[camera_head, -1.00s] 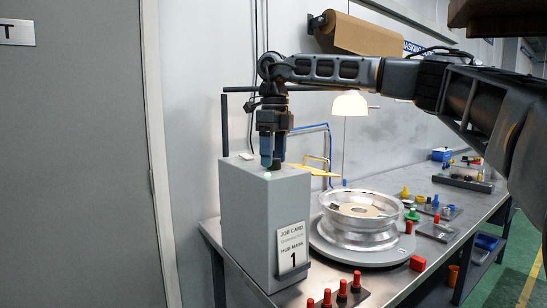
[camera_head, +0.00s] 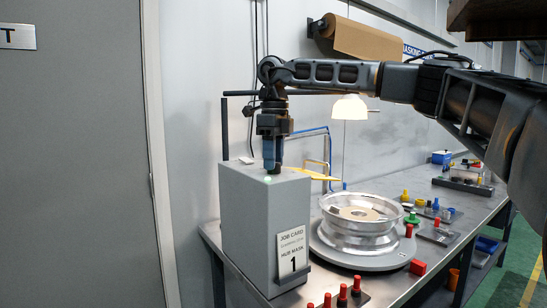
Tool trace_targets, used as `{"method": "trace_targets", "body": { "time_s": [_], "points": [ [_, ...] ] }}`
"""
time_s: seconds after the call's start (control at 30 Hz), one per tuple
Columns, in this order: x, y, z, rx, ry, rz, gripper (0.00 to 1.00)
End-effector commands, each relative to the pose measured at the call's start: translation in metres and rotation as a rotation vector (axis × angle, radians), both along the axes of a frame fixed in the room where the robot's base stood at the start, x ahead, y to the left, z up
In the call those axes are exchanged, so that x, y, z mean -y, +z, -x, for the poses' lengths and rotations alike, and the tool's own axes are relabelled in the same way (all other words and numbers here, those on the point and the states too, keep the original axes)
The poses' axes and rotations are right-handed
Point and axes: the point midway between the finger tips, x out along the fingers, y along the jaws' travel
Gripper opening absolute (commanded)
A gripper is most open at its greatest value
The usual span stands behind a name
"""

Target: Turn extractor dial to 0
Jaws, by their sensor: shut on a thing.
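I cannot read the dial's setting or any marks from this view. A job card (camera_head: 292,253) with the number 1 is on the box's front right side.
A silver wheel rim (camera_head: 358,237) lies on a round grey turntable (camera_head: 345,257) right of the box. Red pegs (camera_head: 342,295) stand at the bench's front. A lamp (camera_head: 349,107) and a blue-yellow frame stand behind. The wall is close behind my arm.

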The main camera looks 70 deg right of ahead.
Motion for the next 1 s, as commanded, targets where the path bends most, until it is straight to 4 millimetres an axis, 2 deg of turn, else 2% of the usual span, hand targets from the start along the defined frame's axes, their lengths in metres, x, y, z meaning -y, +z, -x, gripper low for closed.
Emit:
{"method": "trace_targets", "body": {
  "time_s": [0.27, 1.0],
  "points": [
    [-0.0009, 0.0016, -0.0006, 0.0, 0.184, -0.002, 0.06],
    [-0.0026, 0.0011, -0.0009, 0.0, 0.886, 0.0, 0.06]
  ]
}}
